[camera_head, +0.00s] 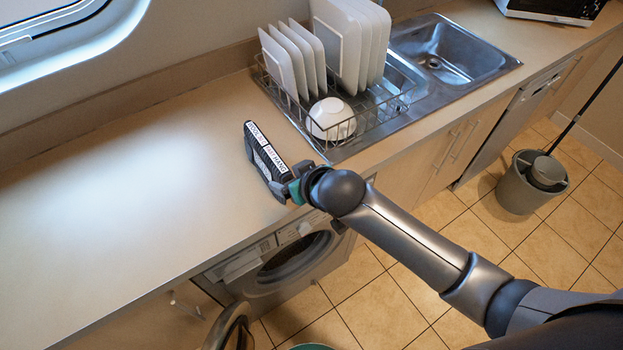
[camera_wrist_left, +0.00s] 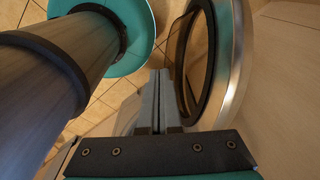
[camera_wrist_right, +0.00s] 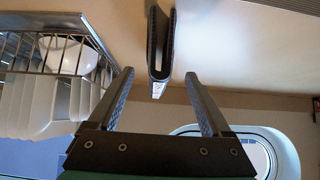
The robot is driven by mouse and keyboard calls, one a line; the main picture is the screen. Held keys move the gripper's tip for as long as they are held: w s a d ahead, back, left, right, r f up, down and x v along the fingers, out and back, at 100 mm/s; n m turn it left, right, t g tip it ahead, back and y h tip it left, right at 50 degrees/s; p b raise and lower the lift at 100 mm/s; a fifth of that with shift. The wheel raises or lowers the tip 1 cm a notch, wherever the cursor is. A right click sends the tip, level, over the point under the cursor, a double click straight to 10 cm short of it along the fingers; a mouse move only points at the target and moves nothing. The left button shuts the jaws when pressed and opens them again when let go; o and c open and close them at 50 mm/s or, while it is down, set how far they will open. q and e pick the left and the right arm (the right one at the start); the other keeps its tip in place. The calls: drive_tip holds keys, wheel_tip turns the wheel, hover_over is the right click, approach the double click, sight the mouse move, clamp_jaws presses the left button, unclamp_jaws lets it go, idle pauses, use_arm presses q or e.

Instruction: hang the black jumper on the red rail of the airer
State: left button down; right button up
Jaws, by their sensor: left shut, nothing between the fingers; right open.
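A black folded bundle, which I take for the black jumper (camera_head: 252,143), stands on the counter with white printed labels. In the right wrist view the jumper (camera_wrist_right: 159,55) is a narrow U-shape between and beyond my fingertips. My right gripper (camera_wrist_right: 159,72) is open, with a finger on each side of it; I cannot tell whether either touches. In the head view my right gripper (camera_head: 292,189) is at the jumper's near end. My left gripper (camera_wrist_left: 152,75) is shut and empty, low beside the washing machine's open round door (camera_wrist_left: 226,65). The airer and red rail are not in view.
A wire dish rack (camera_head: 345,130) with white plates and a bowl (camera_head: 331,119) stands right of the jumper, by the sink (camera_head: 440,50). The counter (camera_head: 130,190) left of the jumper is clear. A mop bucket (camera_head: 525,190) stands on the tiled floor at right.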

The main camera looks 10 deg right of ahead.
drive_tip(key=p+v, duration=0.1)
drive_tip(key=v, duration=1.2)
drive_tip(key=shift+f, duration=0.1)
